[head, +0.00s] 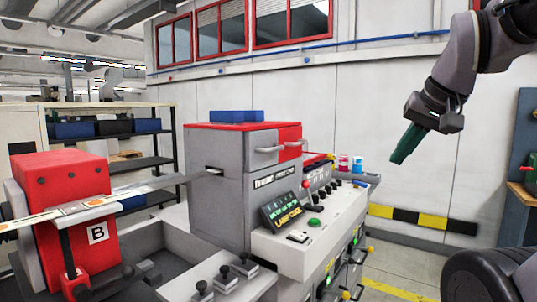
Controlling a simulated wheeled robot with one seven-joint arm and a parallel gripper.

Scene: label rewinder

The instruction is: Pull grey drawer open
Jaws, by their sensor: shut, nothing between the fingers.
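The grey drawer (262,141) is the grey front on the upper part of the machine, with a pale bar handle (268,150) on it. It looks shut, flush with the housing. A red front (290,133) with its own handle sits right beside it. My gripper (398,158) hangs at the upper right, its dark green fingers shut and empty, pointing down and left. It is well to the right of the grey drawer and touches nothing.
The control panel (312,222) with buttons and a small screen juts out below the drawer. Small red and blue pots (350,163) stand at its far end. A red unit marked B (85,205) stands left. Open air lies between my gripper and the machine.

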